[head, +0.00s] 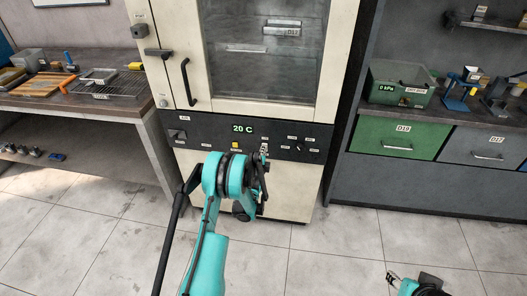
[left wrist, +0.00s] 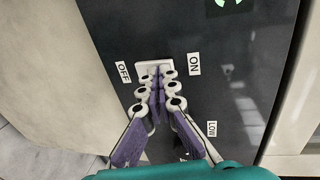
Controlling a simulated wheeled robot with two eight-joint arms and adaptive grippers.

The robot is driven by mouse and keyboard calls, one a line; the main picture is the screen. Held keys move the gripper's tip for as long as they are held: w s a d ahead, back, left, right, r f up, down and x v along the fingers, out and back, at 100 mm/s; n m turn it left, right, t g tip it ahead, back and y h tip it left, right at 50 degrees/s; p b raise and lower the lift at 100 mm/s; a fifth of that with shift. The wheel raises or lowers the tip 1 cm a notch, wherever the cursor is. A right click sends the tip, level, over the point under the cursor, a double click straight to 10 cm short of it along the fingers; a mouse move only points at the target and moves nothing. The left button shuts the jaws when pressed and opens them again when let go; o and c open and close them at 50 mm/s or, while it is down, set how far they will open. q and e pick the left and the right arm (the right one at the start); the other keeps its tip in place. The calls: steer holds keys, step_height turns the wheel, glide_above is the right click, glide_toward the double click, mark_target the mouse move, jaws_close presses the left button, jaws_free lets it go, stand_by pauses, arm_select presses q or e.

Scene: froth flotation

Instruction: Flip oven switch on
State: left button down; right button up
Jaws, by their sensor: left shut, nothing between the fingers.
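The oven (head: 262,50) is a cream cabinet with a glass door and a dark control panel (head: 215,132). Its display (head: 242,128) reads 20 C in green. My left gripper (head: 264,149) is at the panel, right of a yellow button. In the left wrist view its fingers (left wrist: 156,78) are shut, with nothing between them. Their tips are at a white switch plate (left wrist: 147,66), between the OFF label (left wrist: 123,71) and the ON label (left wrist: 194,64). The fingers hide the lever, and contact is unclear. My right gripper (head: 393,278) is low at right, its opening unclear.
A bench (head: 90,103) with trays and tools stands left of the oven. A dark cabinet (head: 400,183) with drawers and a green box (head: 400,88) stands at right. The tiled floor (head: 320,245) in front is clear. A LOW label (left wrist: 212,129) is near the fingers.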

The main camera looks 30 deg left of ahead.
arm_select(q)
steer(key=shift+w+a+r+g+p, duration=0.1)
steer(key=shift+w+r+g+p, duration=0.2)
steer(key=shift+g+p, duration=0.4)
steer(key=shift+r, duration=0.75)
